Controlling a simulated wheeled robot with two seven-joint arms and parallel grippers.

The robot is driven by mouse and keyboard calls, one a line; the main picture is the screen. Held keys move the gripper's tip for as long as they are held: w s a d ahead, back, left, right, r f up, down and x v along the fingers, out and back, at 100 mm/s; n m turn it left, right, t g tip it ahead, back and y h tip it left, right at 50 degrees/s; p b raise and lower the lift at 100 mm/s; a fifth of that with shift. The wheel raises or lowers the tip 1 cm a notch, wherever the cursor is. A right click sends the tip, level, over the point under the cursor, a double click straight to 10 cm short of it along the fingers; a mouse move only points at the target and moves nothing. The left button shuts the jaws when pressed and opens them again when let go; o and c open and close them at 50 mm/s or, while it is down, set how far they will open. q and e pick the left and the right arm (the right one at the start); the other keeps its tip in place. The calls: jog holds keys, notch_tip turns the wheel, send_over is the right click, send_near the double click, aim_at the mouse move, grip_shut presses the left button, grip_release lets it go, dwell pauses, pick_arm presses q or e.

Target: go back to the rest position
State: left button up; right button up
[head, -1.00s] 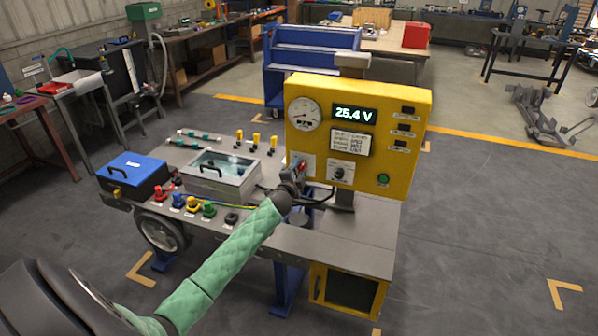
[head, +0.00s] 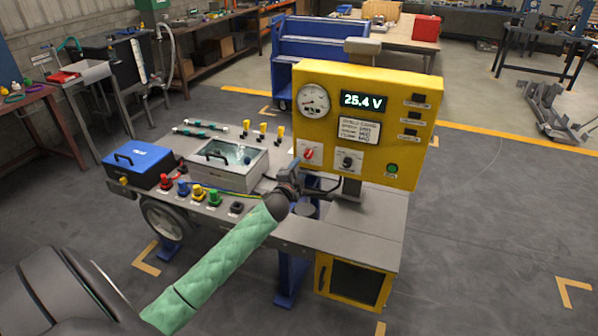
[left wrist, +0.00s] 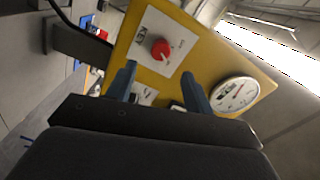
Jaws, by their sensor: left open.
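My left arm, in a green quilted sleeve, comes in from the lower left in the head view. Its gripper (head: 290,182) is in front of the lower left part of the yellow panel (head: 408,84), just below the red knob (head: 309,153). In the left wrist view the two blue-grey fingers (left wrist: 160,88) stand apart with nothing between them. The red knob also shows in the left wrist view (left wrist: 160,49), beyond the fingertips and apart from them. My right gripper is in neither view.
The panel stands on a grey wheeled bench (head: 350,240). A blue-lidded box (head: 140,165), a clear-lidded case (head: 228,162) and several coloured plugs sit on its left. A gauge (head: 313,101) and a display reading 25.4 V (head: 363,101) are on the panel.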

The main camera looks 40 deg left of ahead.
pick_arm(q)
jog(key=s+d+f+n+g, duration=0.2)
jog(key=s+d+f+g, duration=0.15)
jog(key=s+f, duration=0.6)
jog(key=s+d+f+n+g+h, duration=0.15)
jog(key=s+d+f, duration=0.3)
jog(key=f, duration=1.05)
jog(key=s+d+f+n+g, duration=0.35)
jog(key=s+d+f, duration=0.2)
jog(key=f, duration=0.65)
jog(key=s+d+f+n+g+h, duration=0.1)
jog(key=s+d+f+g, duration=0.1)
jog(key=s+d+f, duration=0.4)
jog(key=s+d+f+n+g+h, duration=0.1)
jog(key=s+d+f+g, duration=0.2)
jog(key=s, duration=1)
jog(key=s+d+f+n+g+h, duration=0.1)
jog(key=s+d+f+g, duration=0.1)
jog(key=s+d+f, duration=0.6)
jog(key=shift+s+d+f+g, duration=0.4)
jog(key=shift+s+d, duration=0.45)
jog(key=shift+s, duration=0.15)
